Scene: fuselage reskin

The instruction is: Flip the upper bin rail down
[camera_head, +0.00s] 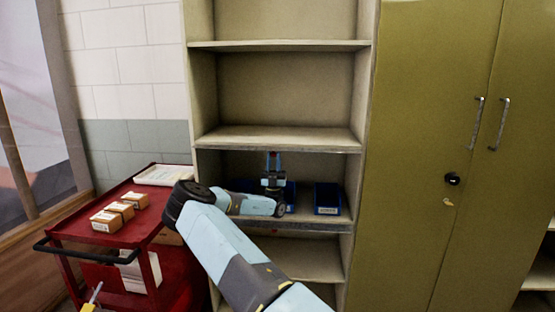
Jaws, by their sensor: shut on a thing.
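The upper bin rail (320,149) shows as a thin strip along the front underside of the shelf board above the blue bins. A small red spot shows at its middle. My gripper (273,156) points up at this red spot, with its fingers shut on the rail there. The fingertips are small and the exact contact is hard to make out. Blue bins stand on the shelf below the rail: one (327,198) is clear at the right, and others are partly hidden behind my gripper and wrist.
A lower front strip (320,226) with a red spot runs below the bins. A red cart (95,210) with several small boxes and a white tray (163,175) stands left, close to my arm. A closed olive cabinet (420,150) stands right. The upper shelves are empty.

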